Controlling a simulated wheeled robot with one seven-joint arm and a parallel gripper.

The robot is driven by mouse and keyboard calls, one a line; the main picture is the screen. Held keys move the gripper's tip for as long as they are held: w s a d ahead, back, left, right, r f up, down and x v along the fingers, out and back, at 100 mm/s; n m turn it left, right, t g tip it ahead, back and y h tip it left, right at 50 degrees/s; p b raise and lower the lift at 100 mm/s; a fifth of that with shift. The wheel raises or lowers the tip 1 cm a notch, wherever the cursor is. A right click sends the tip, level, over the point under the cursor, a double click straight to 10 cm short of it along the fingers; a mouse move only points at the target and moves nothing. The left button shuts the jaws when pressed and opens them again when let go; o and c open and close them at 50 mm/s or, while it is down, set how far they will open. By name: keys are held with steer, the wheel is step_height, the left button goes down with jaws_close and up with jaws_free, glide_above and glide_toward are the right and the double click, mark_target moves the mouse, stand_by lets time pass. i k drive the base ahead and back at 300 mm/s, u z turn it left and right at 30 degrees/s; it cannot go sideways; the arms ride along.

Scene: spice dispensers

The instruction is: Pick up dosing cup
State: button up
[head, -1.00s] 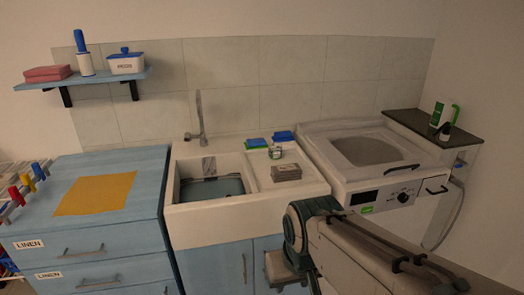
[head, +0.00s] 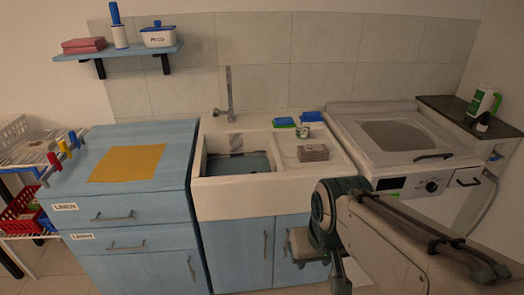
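No dosing cup can be told for certain. A small dark item with a pale top (head: 483,123) stands by a white and green bottle (head: 481,102) on the dark ledge at the far right; it is too small to identify. A small round container (head: 304,131) sits on the sink's right-hand counter and is also too small to name surely. My arm reaches in from the lower right and bends down in front of the sink cabinet. The end of my arm, with my gripper (head: 300,245), is low there, well away from both items, and its fingers are not clear.
The white top-loading washer (head: 395,135) stands between the sink (head: 235,190) and the dark ledge (head: 445,107). A grey stack (head: 313,153) and sponges (head: 284,122) lie on the sink counter. A blue cabinet (head: 128,185) bears a yellow cloth (head: 126,163). A wall shelf (head: 120,52) hangs above.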

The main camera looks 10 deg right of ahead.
mark_target(302, 129)
steer(key=k, duration=0.6)
steer(key=z, duration=0.55)
steer(key=i, duration=0.45)
steer(key=z, duration=0.75)
steer(key=i, duration=1.4)
steer(key=u, duration=1.2)
steer(key=i, duration=0.45)
steer(key=u, duration=0.45)
